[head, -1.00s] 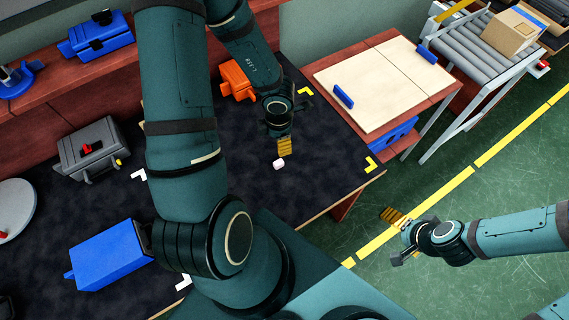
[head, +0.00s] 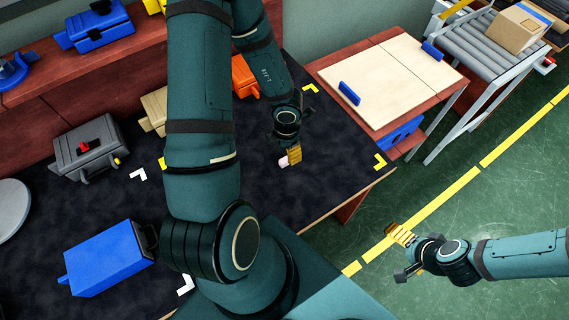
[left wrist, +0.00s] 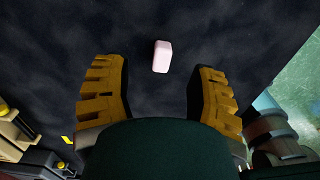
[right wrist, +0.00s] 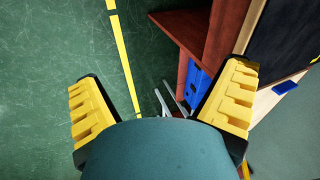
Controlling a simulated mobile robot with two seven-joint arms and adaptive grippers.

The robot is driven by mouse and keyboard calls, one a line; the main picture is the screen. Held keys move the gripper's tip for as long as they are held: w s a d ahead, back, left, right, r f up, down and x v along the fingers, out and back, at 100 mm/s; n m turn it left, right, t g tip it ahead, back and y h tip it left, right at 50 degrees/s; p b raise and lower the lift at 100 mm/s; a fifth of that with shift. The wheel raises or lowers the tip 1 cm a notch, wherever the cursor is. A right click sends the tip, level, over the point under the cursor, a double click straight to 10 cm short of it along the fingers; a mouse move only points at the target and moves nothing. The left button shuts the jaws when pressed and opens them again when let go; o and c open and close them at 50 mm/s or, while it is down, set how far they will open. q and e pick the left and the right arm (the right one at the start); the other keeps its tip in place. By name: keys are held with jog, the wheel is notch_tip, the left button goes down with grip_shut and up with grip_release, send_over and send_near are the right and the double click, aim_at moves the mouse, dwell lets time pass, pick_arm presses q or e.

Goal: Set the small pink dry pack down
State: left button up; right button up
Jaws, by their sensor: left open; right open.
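The small pink dry pack (head: 284,162) is on the dark mat of the table, beside my left gripper's fingers in the head view. In the left wrist view the pack (left wrist: 161,56) lies beyond the fingertips, between their lines and clear of both. My left gripper (head: 294,156) is open and empty, with yellow ridged fingers; it also shows in the left wrist view (left wrist: 158,75). My right gripper (head: 396,252) is open and empty over the green floor, off the table; its spread fingers also show in the right wrist view (right wrist: 160,90).
A grey toolbox (head: 85,150), a blue case (head: 105,260), a tan case (head: 155,108) and an orange case (head: 244,76) stand on the table. A side table with pale boards (head: 385,75) and a roller conveyor (head: 485,42) with a cardboard box (head: 517,29) are at right.

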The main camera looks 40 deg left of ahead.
aim_at(287, 158)
pick_arm(q)
notch_tip(287, 158, down, 4)
jog(key=b, duration=0.3)
jog(key=shift+d+f, duration=0.15)
jog(key=shift+f, duration=0.1)
jog(key=shift+s+f+b, duration=0.1)
jog(key=shift+f+b, duration=0.3)
jog(key=shift+b, duration=0.05)
jog(key=shift+o, duration=0.2)
jog(key=shift+r, duration=0.1)
jog(key=c, duration=1)
grip_shut()
notch_tip(287, 158, up, 18)
jog(key=p, duration=1.1)
